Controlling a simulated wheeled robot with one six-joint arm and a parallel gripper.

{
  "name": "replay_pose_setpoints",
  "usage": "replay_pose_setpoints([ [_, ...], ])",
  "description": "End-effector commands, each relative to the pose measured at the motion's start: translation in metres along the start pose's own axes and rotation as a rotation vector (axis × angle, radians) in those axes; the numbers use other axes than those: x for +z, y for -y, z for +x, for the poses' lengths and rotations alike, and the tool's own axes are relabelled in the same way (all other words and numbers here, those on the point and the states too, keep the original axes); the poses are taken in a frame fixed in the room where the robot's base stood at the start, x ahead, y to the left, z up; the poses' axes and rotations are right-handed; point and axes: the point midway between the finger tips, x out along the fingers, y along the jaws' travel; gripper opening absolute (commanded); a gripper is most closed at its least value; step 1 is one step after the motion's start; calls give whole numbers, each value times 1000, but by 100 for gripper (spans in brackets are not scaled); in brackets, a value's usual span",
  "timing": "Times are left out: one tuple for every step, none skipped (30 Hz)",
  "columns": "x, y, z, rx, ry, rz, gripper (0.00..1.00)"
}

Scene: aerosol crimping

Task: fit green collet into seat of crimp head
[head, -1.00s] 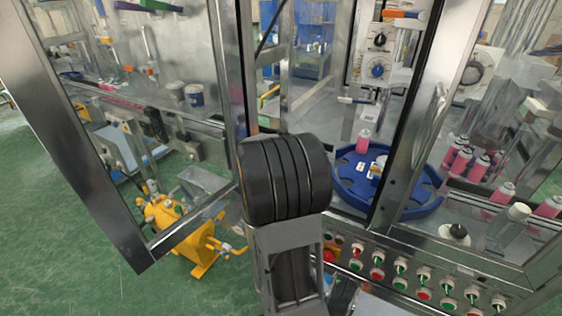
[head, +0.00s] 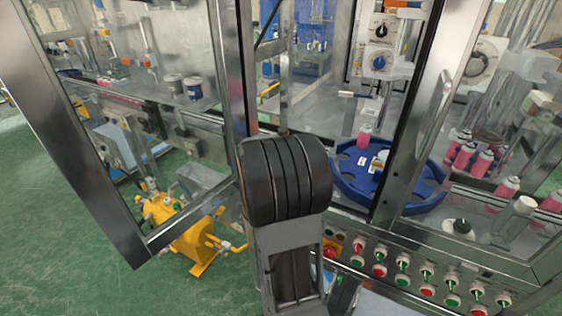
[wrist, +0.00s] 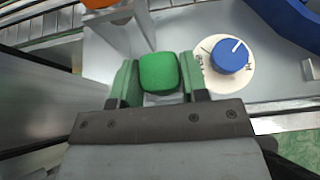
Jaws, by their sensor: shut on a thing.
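The green collet (wrist: 159,72), a rounded green block, sits between the two green-padded fingers of my gripper (wrist: 159,82) in the wrist view. The gripper is shut on it and holds it above a grey panel surface. In the head view my gripper and the collet do not show; my black arm joint fills the middle. I cannot make out the seat of the crimp head for certain in either view.
A blue knob on a white dial (wrist: 230,57) lies right of the collet. A blue round turntable (head: 405,202) with a pink can (head: 364,134) stands behind the machine's metal frame. Buttons (head: 428,272) line its front. A yellow pump (head: 185,232) stands on the floor at left.

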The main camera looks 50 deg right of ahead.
Motion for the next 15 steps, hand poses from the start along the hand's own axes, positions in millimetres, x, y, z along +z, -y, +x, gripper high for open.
replay_pose_setpoints([
  [1,0,0,0,1,0,13],
  [1,0,0,0,1,0,13],
  [1,0,0,0,1,0,13],
  [1,0,0,0,1,0,13],
  [1,0,0,0,1,0,42],
  [1,0,0,0,1,0,46],
  [1,0,0,0,1,0,48],
  [1,0,0,0,1,0,51],
  [1,0,0,0,1,0,55],
  [1,0,0,0,1,0,58],
  [0,0,0,0,1,0,61],
  [0,0,0,0,1,0,65],
  [0,0,0,0,0,0,68],
  [0,0,0,0,0,0,70],
  [0,0,0,0,0,0,71],
])
